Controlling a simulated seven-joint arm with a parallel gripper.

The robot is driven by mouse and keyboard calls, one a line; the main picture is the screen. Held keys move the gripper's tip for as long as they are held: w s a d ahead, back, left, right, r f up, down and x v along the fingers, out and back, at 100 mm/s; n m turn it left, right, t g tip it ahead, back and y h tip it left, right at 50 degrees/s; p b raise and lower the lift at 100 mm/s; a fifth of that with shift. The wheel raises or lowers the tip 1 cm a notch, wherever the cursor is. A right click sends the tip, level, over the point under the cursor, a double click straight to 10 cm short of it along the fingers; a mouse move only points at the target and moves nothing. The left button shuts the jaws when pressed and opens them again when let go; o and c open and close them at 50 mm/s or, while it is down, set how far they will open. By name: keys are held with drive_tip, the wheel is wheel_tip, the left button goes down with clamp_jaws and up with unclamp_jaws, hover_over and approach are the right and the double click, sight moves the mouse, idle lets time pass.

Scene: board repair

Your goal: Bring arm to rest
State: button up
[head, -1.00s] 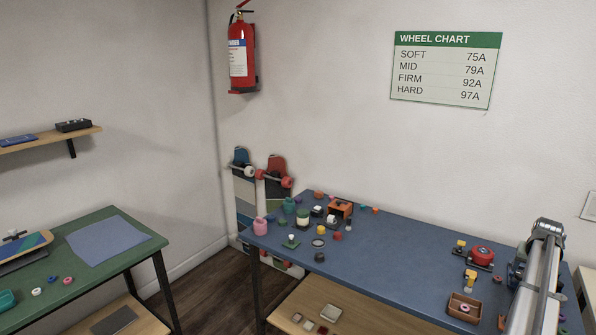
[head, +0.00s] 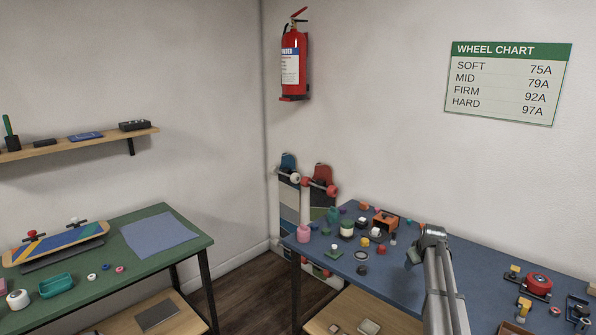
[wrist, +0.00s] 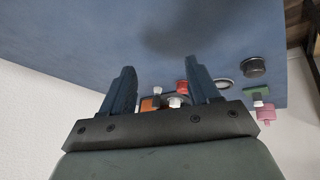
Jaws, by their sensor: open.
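My gripper (wrist: 160,72) shows in the wrist view with its two dark fingers apart and nothing between them. Beyond the fingers lies the blue table top (wrist: 150,35). In the head view my arm stands over the blue table (head: 480,258), right of its cluster of small parts; I cannot make out the fingers clearly there.
Small parts sit at the table's left end, among them a pink pot (head: 304,233) and an orange box (head: 385,222). A red round part (head: 538,284) lies at right. A green table (head: 190,236) with a skateboard (head: 58,243) stands left. Floor (head: 245,290) shows between.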

drive_tip(key=w+a+f+n+y, duration=0.1)
drive_tip(key=w+a+n, duration=0.1)
drive_tip(key=a, duration=0.8)
drive_tip(key=w+a+f+n, duration=0.1)
drive_tip(key=w+a+n, duration=0.15)
drive_tip(key=a, duration=0.75)
drive_tip(key=s+a+f, duration=0.4)
drive_tip(key=a+f, duration=0.2)
drive_tip(key=s+a+f+m+g, duration=0.25)
drive_tip(key=s+f+g, duration=0.35)
drive_tip(key=s+f, duration=2.1)
drive_tip(key=s+f+m+g, duration=0.2)
drive_tip(key=s+f+g, duration=0.1)
drive_tip(key=s, duration=1.4)
drive_tip(key=s+f+m+g, duration=0.2)
drive_tip(key=s+f+g, duration=0.1)
drive_tip(key=s, duration=1.5)
drive_tip(key=shift+d+f+m, duration=0.25)
drive_tip(key=shift+f+m, duration=0.05)
drive_tip(key=shift+f, duration=0.25)
